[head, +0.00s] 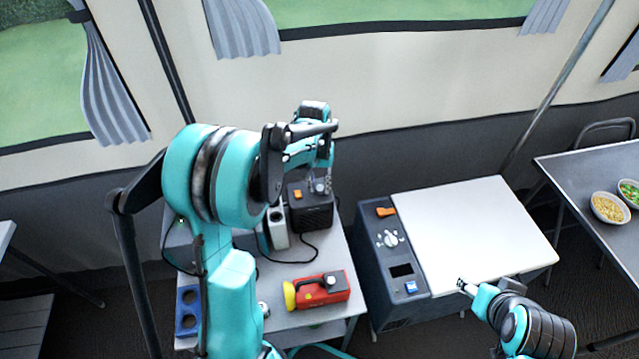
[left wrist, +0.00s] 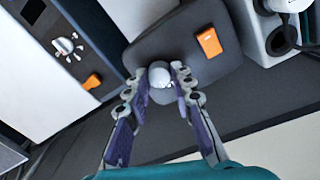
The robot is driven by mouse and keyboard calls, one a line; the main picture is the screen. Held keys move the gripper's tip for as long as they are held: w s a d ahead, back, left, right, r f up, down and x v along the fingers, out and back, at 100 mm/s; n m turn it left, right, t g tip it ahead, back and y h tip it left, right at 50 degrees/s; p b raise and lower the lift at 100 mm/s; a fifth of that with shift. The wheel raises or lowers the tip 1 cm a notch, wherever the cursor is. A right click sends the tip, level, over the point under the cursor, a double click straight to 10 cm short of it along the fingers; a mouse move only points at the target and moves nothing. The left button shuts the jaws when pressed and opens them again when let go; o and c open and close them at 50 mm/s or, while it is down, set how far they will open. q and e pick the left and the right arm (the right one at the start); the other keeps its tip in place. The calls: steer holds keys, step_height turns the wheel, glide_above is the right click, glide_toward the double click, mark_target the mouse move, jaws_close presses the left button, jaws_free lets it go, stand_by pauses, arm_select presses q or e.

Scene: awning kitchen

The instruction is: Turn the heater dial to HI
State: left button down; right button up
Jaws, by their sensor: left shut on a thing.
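The heater (head: 312,212) is a small dark box with a grille front and an orange switch, standing at the back of the grey table. Its dial is a pale round knob on top, and it shows in the left wrist view (left wrist: 159,77). My left gripper (head: 319,184) reaches down from above, and its fingers (left wrist: 160,84) close on the dial from both sides. The dial's marks and pointer are too small or hidden to read. My right gripper (head: 464,285) is over the front edge of the white-topped unit, away from the heater; its fingers are too small to judge.
A dark control panel with another white dial (head: 389,239) and an orange switch (head: 386,211) borders the white top (head: 475,230). A white-grey box (head: 278,228) stands left of the heater. A red and yellow flashlight (head: 322,290) lies in front. Bowls (head: 608,208) sit far right.

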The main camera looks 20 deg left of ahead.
mark_target(319, 186)
arm_select(q)
steer(key=m+p, duration=0.1)
steer(key=m, duration=1)
steer(key=shift+m+g, duration=0.3)
stand_by(0.4)
steer(key=c, duration=1.3)
jaws_free()
steer(key=r, duration=1.2)
steer(key=shift+w+a, duration=0.2)
steer(key=shift+w, duration=0.1)
